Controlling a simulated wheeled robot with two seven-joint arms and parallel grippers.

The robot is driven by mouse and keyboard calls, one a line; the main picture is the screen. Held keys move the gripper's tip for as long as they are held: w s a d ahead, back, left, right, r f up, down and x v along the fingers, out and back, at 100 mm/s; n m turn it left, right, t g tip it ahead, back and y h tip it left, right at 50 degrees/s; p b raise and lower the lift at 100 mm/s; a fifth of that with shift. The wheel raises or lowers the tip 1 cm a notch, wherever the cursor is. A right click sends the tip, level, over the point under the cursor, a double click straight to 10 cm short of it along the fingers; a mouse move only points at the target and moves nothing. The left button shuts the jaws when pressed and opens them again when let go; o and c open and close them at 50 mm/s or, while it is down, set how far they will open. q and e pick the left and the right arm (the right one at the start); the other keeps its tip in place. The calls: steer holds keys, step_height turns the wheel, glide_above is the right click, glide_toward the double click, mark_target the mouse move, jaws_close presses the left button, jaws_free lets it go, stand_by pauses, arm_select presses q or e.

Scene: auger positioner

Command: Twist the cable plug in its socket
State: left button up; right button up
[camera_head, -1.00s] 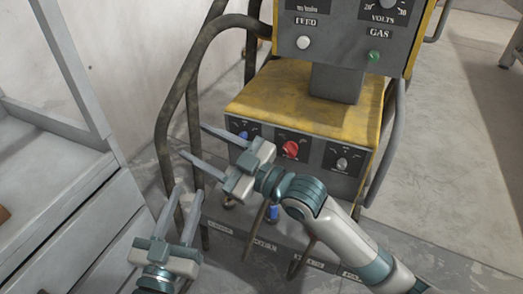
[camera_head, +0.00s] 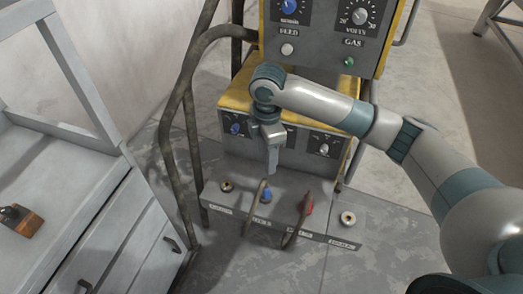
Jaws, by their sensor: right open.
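My right gripper (camera_head: 272,170) points down just above the blue cable plug (camera_head: 266,195), with its fingers seen nearly edge-on, one behind the other. It is open and seems to hold nothing. The blue plug sits in the socket panel (camera_head: 325,236) at the foot of the machine, with a brown cable hanging from it. A red cable plug (camera_head: 307,204) sits to its right with its own cable. The sockets under both plugs are hidden. My left gripper is out of view.
Bare round sockets stand at the left (camera_head: 227,186) and right (camera_head: 348,218) of the panel. The yellow-grey machine (camera_head: 235,95) rises behind. A bent pipe rail (camera_head: 167,110) and a grey drawer cabinet (camera_head: 110,225) stand left. The floor in front is clear.

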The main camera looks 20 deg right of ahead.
mark_target(266, 190)
steer(key=shift+f, duration=0.2)
step_height(266, 190, down, 16)
steer(key=shift+r+b, duration=0.1)
steer(key=shift+b, duration=1.05)
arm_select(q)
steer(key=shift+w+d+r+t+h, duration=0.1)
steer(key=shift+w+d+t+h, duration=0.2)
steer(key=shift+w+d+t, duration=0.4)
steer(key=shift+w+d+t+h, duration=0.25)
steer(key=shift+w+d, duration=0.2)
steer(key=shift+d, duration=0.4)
arm_select(e)
steer(key=shift+f, duration=0.65)
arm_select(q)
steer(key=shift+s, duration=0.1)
arm_select(e)
steer(key=c, duration=1.2)
